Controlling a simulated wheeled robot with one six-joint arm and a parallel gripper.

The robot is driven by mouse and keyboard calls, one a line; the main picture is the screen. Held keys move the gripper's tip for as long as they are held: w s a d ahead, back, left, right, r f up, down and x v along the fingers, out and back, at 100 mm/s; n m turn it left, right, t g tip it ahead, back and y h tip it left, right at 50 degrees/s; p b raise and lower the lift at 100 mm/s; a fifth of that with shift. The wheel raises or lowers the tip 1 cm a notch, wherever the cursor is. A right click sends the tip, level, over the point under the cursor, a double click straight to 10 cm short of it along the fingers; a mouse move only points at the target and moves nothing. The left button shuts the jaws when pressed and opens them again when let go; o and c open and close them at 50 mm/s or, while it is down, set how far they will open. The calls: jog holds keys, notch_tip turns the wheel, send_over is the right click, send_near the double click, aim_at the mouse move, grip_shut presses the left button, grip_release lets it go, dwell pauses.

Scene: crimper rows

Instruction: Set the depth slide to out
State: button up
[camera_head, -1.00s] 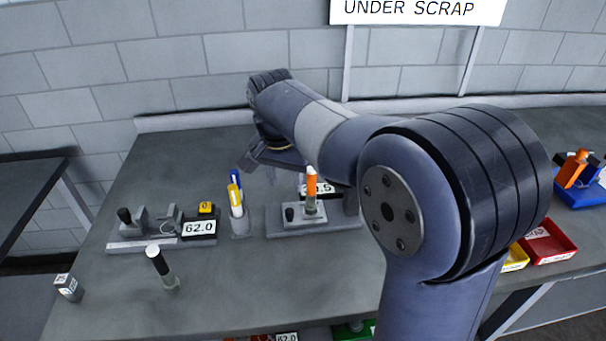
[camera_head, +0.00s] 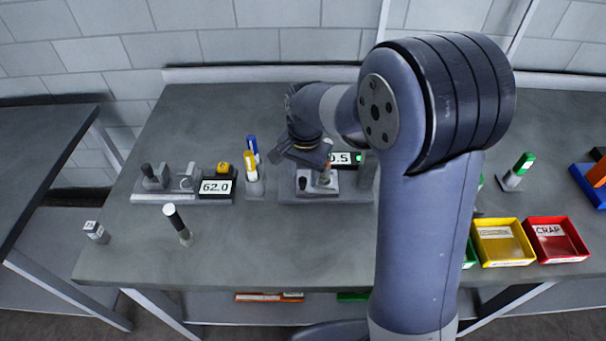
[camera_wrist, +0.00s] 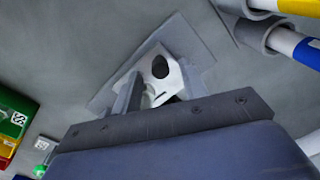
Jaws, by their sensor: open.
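The middle station (camera_head: 350,187) is a grey base with a light raised plate, a short black knob (camera_head: 302,183), an upright post with some orange showing, and a display reading about "0.5". I cannot tell for certain which part is the depth slide. My gripper (camera_head: 309,166) is just above this station, pointing down, and covers part of the post and display. In the wrist view, the open fingers (camera_wrist: 155,92) reach over the light plate, with a dark round knob or hole (camera_wrist: 160,66) between or just beyond them. Contact is not clear; the post is hidden there.
Yellow (camera_head: 503,242) and red (camera_head: 557,240) bins sit front right.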

jog(key=shift+f, duration=0.65)
grip_shut()
